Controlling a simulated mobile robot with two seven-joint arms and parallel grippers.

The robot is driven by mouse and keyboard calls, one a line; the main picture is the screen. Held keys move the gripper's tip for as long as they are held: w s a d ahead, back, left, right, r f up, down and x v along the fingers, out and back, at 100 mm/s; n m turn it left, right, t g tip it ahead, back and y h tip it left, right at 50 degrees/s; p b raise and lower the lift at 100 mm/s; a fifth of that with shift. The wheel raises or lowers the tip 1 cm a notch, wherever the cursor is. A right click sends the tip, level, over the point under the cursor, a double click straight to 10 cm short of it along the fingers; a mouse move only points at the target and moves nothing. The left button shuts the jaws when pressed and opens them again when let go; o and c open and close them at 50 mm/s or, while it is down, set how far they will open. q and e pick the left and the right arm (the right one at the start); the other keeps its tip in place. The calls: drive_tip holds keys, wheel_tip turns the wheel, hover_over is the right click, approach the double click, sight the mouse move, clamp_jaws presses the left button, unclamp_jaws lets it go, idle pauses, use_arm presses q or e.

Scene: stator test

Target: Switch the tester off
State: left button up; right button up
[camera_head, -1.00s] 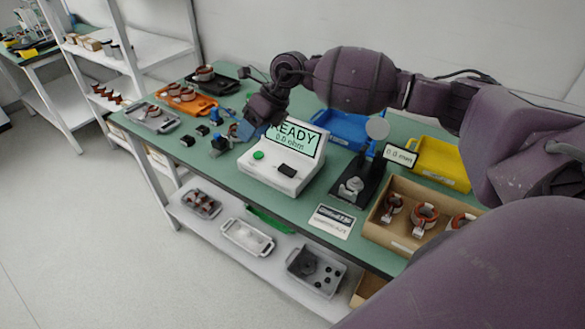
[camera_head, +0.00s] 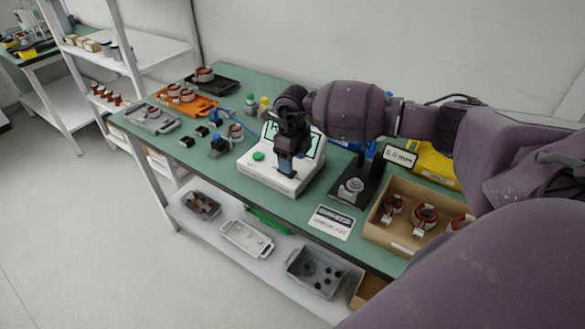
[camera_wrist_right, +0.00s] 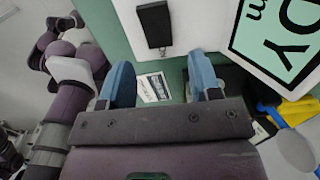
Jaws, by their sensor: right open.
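The tester (camera_head: 262,175) is a white box on the green bench, with a green button (camera_head: 258,156) on its left and a tilted screen behind. My right gripper (camera_head: 287,172) hangs over the right part of the tester's top and hides the black switch in the head view. In the right wrist view the black switch (camera_wrist_right: 155,25) shows on the white top, ahead of and between the blue fingers of the gripper (camera_wrist_right: 160,85). The fingers are spread with nothing between them. The screen (camera_wrist_right: 275,40) shows part of "READY". My left gripper is not in view.
A black gauge stand (camera_head: 352,190) and a cardboard box (camera_head: 370,236) with several copper-wound stators stand right of the tester. A white label card (camera_head: 331,222) lies in front. An orange tray (camera_head: 188,104) and small parts lie left.

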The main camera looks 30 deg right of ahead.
drive_tip(key=shift+f, duration=1.85)
drive_tip(key=c, duration=0.9)
drive_tip(key=shift+w+a+r+g+h+b, duration=0.1)
drive_tip(key=shift+w+g+h+b, duration=0.2)
drive_tip(key=shift+g, duration=0.35)
drive_tip(key=shift+w+a+r+g+h+b, duration=0.1)
drive_tip(key=shift+g+h+b, duration=0.1)
drive_tip(key=shift+g+b, duration=0.35)
drive_tip(key=shift+d, duration=0.1)
drive_tip(key=o, duration=0.9)
drive_tip(key=shift+r, duration=0.1)
